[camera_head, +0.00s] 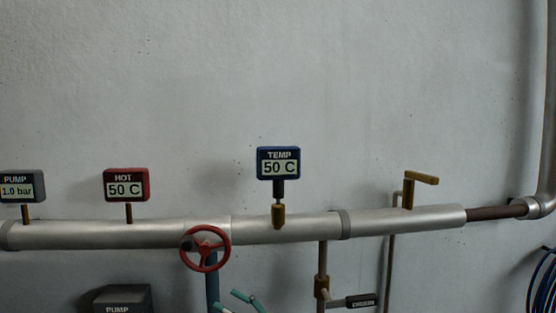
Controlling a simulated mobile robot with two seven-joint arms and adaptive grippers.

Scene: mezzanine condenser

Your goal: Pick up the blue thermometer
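The blue thermometer (278,163) is in the middle of the head view. Its screen reads TEMP 50 C. It stands upright on a dark stem that goes into a brass fitting (278,216) on the pale horizontal pipe (290,230). Nothing covers it, and nothing is seen touching its housing. Neither of my grippers shows in the head view.
A red HOT gauge (127,184) and a grey PUMP gauge (22,186) stand to the left. A red handwheel (206,248) sits in front of the pipe. A brass lever (421,178) is to the right. The wall (300,80) above is bare.

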